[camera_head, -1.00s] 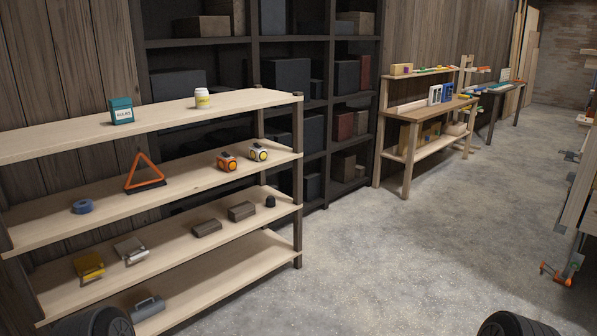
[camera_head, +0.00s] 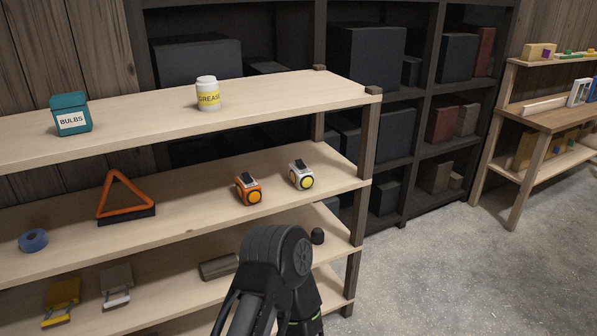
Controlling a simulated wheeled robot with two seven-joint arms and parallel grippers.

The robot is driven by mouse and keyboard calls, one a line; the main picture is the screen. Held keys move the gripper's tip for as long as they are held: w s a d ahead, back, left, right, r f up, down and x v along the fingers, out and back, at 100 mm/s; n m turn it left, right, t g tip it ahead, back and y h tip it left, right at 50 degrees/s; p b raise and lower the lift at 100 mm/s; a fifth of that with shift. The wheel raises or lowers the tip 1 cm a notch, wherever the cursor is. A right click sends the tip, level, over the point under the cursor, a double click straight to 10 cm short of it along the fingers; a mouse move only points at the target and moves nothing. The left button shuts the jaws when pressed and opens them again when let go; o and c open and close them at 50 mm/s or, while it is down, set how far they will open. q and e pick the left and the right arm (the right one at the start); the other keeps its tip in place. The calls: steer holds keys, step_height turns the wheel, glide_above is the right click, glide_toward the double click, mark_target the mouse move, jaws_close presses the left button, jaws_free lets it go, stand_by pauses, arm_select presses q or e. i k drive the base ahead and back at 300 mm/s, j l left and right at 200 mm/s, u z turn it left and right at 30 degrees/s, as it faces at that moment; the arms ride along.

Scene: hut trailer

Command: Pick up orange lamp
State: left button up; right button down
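The orange lamp (camera_head: 248,189) stands on the second shelf from the top, toward its right end. It has an orange body, dark parts and a round yellow lens facing front right. A white lamp (camera_head: 301,175) of the same shape stands just to its right, apart from it. One of my arms rises from the bottom centre, in front of the lower shelves and below the orange lamp. No gripper fingers can be made out, and I cannot tell which arm it is.
An orange warning triangle (camera_head: 120,198) and blue tape roll (camera_head: 33,240) share the lamp's shelf. A teal bulbs box (camera_head: 71,115) and grease jar (camera_head: 208,93) stand on the top shelf above. The right shelf post (camera_head: 367,142) is near the lamps. Floor is clear at right.

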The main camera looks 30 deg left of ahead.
mark_target(251, 193)
steer(key=i+l+u, duration=0.1)
steer(key=i+u, duration=0.15)
steer(key=i, duration=0.2)
steer(key=i+l+u, duration=0.25)
steer(key=i, duration=0.15)
steer(key=i+l+u, duration=0.2)
steer(key=i, duration=0.2)
steer(key=i+l+u, duration=1)
steer(key=l+u, duration=0.25)
